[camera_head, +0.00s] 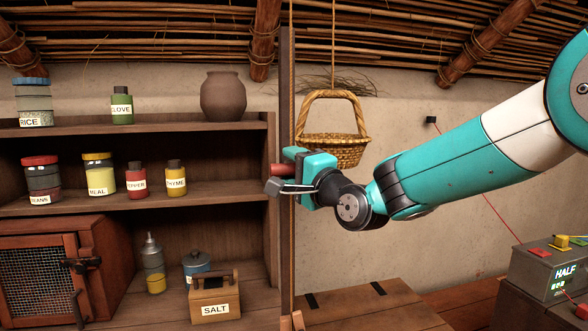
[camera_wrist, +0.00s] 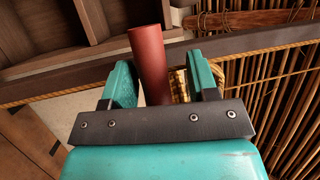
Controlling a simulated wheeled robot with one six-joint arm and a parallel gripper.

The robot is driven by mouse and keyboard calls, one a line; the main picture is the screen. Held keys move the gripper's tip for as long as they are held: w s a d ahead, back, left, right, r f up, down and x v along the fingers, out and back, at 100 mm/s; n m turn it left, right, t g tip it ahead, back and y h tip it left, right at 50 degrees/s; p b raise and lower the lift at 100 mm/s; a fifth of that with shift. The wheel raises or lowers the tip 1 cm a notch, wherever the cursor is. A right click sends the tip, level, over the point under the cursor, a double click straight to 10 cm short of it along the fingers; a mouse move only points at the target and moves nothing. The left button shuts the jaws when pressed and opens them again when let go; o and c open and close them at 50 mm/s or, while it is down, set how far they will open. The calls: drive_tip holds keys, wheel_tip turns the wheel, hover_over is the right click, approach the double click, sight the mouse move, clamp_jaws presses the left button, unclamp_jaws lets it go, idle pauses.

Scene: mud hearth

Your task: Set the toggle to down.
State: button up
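No part is clearly marked as the toggle. A red cylinder (camera_head: 281,170), perhaps a handle, shows at the wooden post in the head view. It also shows in the wrist view (camera_wrist: 149,60), between the fingers, nearer the left one. My gripper (camera_head: 290,172) is open around it, with a gap to the right finger in the wrist view (camera_wrist: 165,82). What the cylinder is fixed to is hidden. A grey box (camera_head: 548,270) labelled HALF stands at the lower right, with red and yellow parts on top; I cannot tell their positions.
A wicker basket (camera_head: 335,140) hangs on a rope just behind my gripper. The post (camera_head: 286,80) edges a shelf (camera_head: 190,190) with jars and a clay pot (camera_head: 223,96). A mesh-door cabinet (camera_head: 50,275) and a SALT box (camera_head: 215,298) sit lower left.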

drive_tip(key=b+v, duration=1.2)
drive_tip(key=v, duration=0.8)
drive_tip(key=shift+b, duration=0.35)
idle(0.7)
idle(0.4)
